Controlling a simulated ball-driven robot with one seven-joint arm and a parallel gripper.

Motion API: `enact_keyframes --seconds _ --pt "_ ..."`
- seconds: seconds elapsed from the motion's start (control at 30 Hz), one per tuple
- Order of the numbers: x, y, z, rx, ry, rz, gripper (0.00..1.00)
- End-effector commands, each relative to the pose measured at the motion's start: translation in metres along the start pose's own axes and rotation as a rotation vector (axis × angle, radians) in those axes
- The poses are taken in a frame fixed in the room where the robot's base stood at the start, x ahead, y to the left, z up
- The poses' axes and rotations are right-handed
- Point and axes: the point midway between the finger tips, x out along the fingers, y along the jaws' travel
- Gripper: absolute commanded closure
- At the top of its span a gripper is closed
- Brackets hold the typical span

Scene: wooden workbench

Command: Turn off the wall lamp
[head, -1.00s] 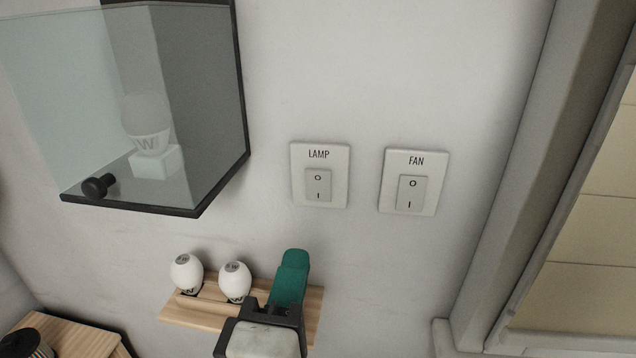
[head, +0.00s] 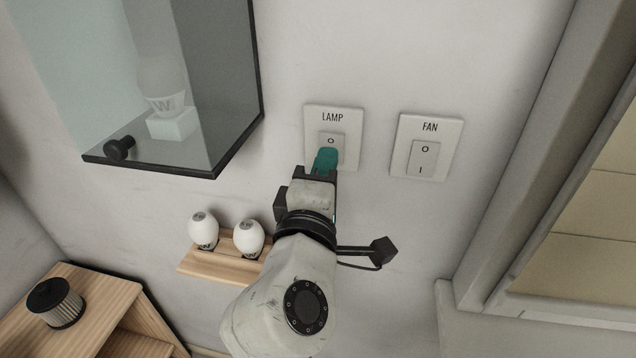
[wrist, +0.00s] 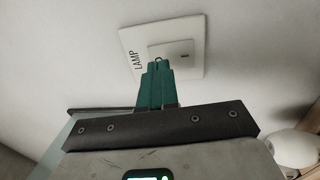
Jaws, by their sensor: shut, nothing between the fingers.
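The white LAMP switch plate (head: 351,121) is on the wall, with its rocker (head: 331,141) marked O at the top. My gripper (head: 326,160) has teal fingers, shut and empty, and its tips overlap the lower part of the rocker in the head view. The lower mark is hidden in the head view. No lamp light shows.
The FAN switch (head: 427,146) is on the wall to the right. A glass case (head: 215,75) with a bulb is at upper left. A small wooden shelf (head: 215,265) with two white bulbs is below, left of my arm. A window frame is at right.

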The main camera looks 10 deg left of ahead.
Motion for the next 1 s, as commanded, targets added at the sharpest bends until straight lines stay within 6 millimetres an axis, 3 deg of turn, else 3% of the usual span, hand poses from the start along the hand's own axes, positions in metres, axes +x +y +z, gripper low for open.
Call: enact_keyframes --seconds 0.23,1.0 --pt "0.021 0.001 -0.001 -0.001 0.001 0.0 1.0" --pt "0.026 0.001 0.0 -0.001 0.001 -0.031 1.0"
